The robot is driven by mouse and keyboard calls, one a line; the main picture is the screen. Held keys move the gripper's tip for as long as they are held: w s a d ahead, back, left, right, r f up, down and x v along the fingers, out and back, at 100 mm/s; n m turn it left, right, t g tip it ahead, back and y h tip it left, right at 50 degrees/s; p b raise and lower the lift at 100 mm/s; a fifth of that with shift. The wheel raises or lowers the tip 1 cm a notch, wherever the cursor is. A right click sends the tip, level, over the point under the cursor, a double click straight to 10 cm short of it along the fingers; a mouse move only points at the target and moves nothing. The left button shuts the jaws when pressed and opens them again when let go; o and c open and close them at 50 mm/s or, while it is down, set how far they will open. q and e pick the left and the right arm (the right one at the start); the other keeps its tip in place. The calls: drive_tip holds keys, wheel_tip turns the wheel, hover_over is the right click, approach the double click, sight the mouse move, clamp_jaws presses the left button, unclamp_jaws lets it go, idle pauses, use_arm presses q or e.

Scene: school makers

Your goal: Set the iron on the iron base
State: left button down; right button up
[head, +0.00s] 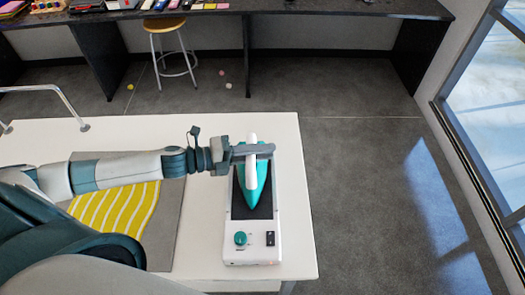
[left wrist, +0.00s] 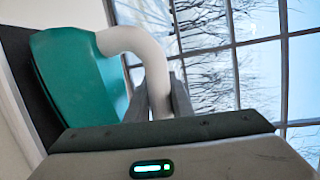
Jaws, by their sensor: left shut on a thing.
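The iron (head: 252,182) is teal with a white handle. In the head view it lies over the dark pad of the white iron base (head: 252,228), with its pointed end toward the base's knob and switch. I cannot tell whether the iron touches the pad. My left gripper (head: 262,150) is shut on the iron's handle. In the left wrist view the white handle (left wrist: 155,65) passes between the fingers, with the teal body (left wrist: 80,85) to the left. My right gripper is not in view.
The base stands near the right edge of the white table (head: 215,250). A yellow striped cloth (head: 115,212) lies on a grey mat to the left, partly behind my arm. A stool (head: 168,50) and a dark counter are beyond. Open floor lies to the right.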

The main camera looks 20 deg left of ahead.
use_arm(q)
drive_tip(key=shift+r, duration=0.15)
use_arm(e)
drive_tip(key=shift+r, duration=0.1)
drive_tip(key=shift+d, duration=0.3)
use_arm(q)
drive_tip(key=shift+f+b, duration=0.35)
drive_tip(key=shift+f, duration=0.25)
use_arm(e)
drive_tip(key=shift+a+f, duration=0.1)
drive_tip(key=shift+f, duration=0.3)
